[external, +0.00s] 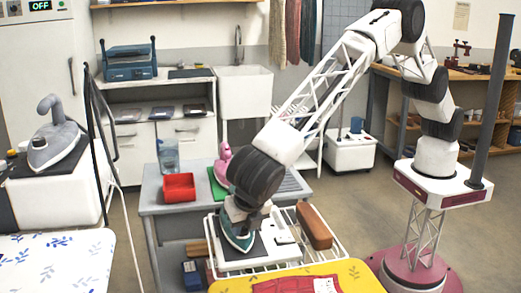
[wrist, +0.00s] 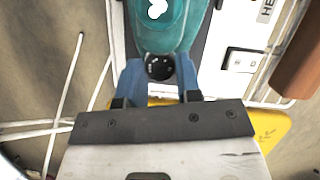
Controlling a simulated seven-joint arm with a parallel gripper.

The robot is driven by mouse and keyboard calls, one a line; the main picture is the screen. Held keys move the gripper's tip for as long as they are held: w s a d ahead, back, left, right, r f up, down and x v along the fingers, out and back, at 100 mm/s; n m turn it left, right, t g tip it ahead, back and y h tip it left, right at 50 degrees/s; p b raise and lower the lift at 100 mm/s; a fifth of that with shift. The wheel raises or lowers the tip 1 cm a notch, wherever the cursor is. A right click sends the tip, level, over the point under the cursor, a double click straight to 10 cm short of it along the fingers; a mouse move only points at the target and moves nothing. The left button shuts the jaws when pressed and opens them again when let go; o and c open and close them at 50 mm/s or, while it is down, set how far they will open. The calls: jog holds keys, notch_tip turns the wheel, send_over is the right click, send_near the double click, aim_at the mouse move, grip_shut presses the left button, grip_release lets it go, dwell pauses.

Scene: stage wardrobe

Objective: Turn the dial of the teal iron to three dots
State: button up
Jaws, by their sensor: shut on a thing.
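The teal iron (external: 235,241) rests on a dark plate on the white rack in the external view, under my gripper (external: 245,208). In the wrist view, the teal body of the iron (wrist: 178,32) is at the top. Its round black dial (wrist: 160,68) sits at its near end, with a few small light marks too small to read. My gripper (wrist: 159,70) has its two blue fingers shut on the dial, one on each side. Which setting the dial points to cannot be told. The arm hides part of the iron in the external view.
A white switch (wrist: 243,61) lies to the right of the iron. A brown block (external: 314,228) sits on the rack's right side. A red bin (external: 179,187) and a pink iron (external: 222,160) stand behind on the grey table. A yellow ironing surface (external: 355,270) is in front.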

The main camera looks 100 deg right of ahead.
jog(key=m+g, duration=0.1)
jog(key=m, duration=0.2)
jog(key=shift+w+m+g, duration=0.15)
jog(key=shift+m+g, duration=0.15)
jog(key=m+g, duration=0.1)
jog(key=m, duration=0.2)
jog(key=shift+w+m, duration=0.1)
jog(key=shift+m, duration=0.2)
jog(key=m+g+y, duration=0.1)
jog(key=m, duration=0.2)
jog(key=m+g, duration=0.1)
jog(key=m, duration=0.2)
jog(key=shift+w+d+m+y, duration=0.1)
jog(key=shift+w+m+y, duration=0.05)
jog(key=shift+m+y, duration=0.2)
jog(key=o, duration=0.9)
jog(key=shift+o, duration=0.2)
jog(key=shift+r, duration=0.1)
jog(key=v, duration=0.7)
jog(key=shift+w+r, duration=0.2)
jog(key=shift+r, duration=0.05)
